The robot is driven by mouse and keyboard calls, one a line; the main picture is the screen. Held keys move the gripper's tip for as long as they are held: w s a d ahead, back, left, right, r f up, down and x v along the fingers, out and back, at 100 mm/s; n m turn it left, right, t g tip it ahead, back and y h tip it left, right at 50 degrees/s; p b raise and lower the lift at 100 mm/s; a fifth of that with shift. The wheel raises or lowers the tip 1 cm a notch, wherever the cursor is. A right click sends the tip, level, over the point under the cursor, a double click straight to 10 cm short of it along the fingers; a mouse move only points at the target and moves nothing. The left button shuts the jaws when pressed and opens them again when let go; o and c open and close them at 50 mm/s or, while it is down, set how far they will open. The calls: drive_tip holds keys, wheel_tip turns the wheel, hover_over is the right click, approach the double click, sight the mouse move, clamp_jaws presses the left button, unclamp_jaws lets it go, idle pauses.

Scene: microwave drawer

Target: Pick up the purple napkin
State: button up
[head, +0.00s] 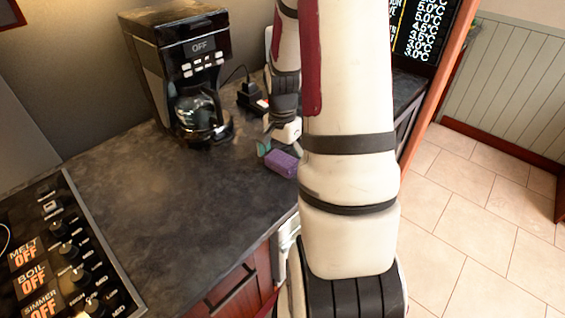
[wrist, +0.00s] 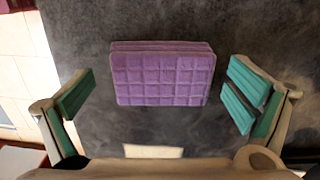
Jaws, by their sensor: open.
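The purple napkin (head: 282,162) is a small folded block with a quilted grid on its face. It lies on the dark countertop, right of the coffee maker. In the wrist view the napkin (wrist: 163,77) sits between the two teal finger pads, with a gap on each side. My gripper (wrist: 165,100) is open and empty, facing the napkin. In the head view my gripper (head: 272,145) is small and partly hidden behind my arm, close to the napkin; its teal pad shows at the napkin's left.
A black coffee maker (head: 185,70) with a glass carafe stands at the back left of the counter. A stove control panel (head: 65,250) is at the lower left. A small black object (head: 250,97) with a cord lies behind the napkin. The countertop (head: 170,200) in front is clear.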

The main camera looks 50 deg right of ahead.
sight(283, 158)
drive_tip(key=c, duration=1.1)
drive_tip(key=shift+c, duration=0.2)
drive_tip(key=shift+r, duration=0.1)
drive_tip(key=shift+r, duration=0.65)
wheel_tip(283, 158, up, 2)
drive_tip(key=shift+s+r, duration=0.1)
drive_tip(key=shift+r, duration=0.05)
drive_tip(key=s+d+r, duration=0.1)
drive_tip(key=s, duration=1.4)
drive_tip(key=shift+s+d+b, duration=0.3)
drive_tip(key=shift+s+d, duration=0.05)
drive_tip(key=shift+d, duration=0.05)
drive_tip(key=shift+r, duration=0.1)
